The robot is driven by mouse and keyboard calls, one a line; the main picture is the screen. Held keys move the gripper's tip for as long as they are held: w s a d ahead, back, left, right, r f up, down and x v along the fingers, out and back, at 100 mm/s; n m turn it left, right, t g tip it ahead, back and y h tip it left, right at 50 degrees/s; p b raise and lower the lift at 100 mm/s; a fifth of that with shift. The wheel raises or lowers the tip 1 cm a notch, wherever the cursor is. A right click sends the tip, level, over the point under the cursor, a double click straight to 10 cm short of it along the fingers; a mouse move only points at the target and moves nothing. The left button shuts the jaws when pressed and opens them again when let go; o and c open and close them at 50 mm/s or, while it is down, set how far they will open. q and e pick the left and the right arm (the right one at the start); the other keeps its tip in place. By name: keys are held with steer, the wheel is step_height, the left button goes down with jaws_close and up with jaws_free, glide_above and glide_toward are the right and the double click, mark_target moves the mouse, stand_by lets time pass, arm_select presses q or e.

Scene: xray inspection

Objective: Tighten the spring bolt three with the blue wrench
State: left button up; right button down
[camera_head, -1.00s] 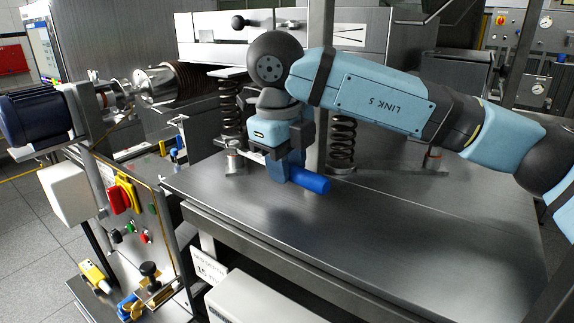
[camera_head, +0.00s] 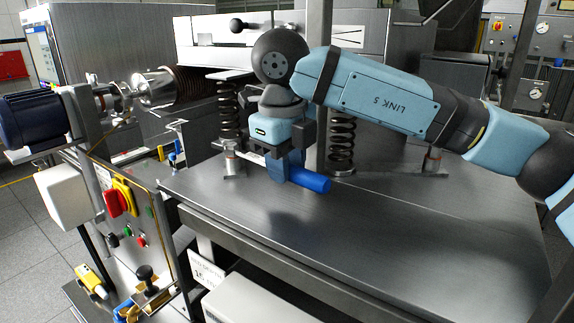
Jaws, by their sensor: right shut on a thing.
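My right gripper (camera_head: 283,158) is shut on the blue wrench (camera_head: 312,181), low over the steel table near its back edge. The wrench's blue handle sticks out to the right and toward the front. Its metal end points left toward a bolt (camera_head: 231,160) standing at the foot of the left coil spring (camera_head: 230,110). I cannot tell whether the wrench head touches that bolt. A second coil spring (camera_head: 341,145) stands right of the gripper, partly covered by my arm. Another bolt (camera_head: 432,160) stands farther right. My left gripper is not in view.
The steel table top (camera_head: 370,235) is clear in front. At left are a blue motor (camera_head: 32,118) and a control panel with a red and yellow switch (camera_head: 120,199). A yellow tool (camera_head: 91,281) lies at lower left.

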steer(key=shift+s+a+r, duration=0.1)
steer(key=shift+a+r, duration=0.05)
steer(key=c, duration=1)
jaws_free()
steer(key=shift+o, duration=1.1)
steer(key=shift+s+a, duration=0.1)
steer(key=shift+s, duration=0.05)
step_height(320, 180, up, 3)
steer(key=shift+r+p, duration=0.1)
steer(key=shift+p, duration=0.7)
step_height(320, 180, up, 11)
steer(key=s+p, duration=0.1)
steer(key=p, duration=0.3)
steer(key=shift+s+a+f+p, duration=0.2)
steer(key=shift+s+a+p, duration=0.05)
steer(key=shift+a+p, duration=0.05)
